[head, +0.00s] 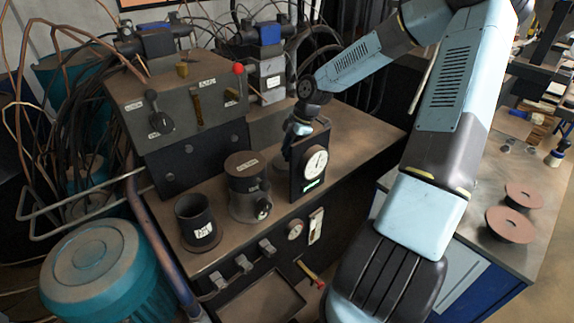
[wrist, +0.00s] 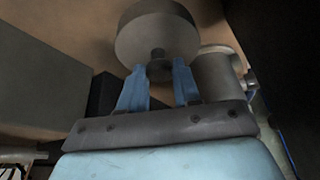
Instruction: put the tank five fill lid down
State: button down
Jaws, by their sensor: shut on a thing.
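In the wrist view, my gripper (wrist: 158,75) is shut on the dark knob of a round grey lid (wrist: 157,30). The lid's broad round face fills the top middle of that view. In the head view, my gripper (head: 298,130) is beside the dark box with the dial gauge (head: 310,165). Its fingertips and the lid cannot be made out there. A dark cylindrical tank (head: 246,190) with a label on top and a small valve stands left of the gauge box. A grey cylinder (wrist: 220,75) shows right of the lid in the wrist view.
An open black cup (head: 198,222) with a white label stands at the bench's front left. A control box (head: 180,100) with levers stands behind it. Hoses hang behind the bench. Two reddish discs (head: 510,224) sit on the right table. The bench right of the gauge box is clear.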

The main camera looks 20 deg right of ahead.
jog(key=shift+f, duration=2.6)
jog(key=c, duration=0.8)
grip_release()
jog(key=v, duration=1.2)
jog(key=shift+d, duration=0.1)
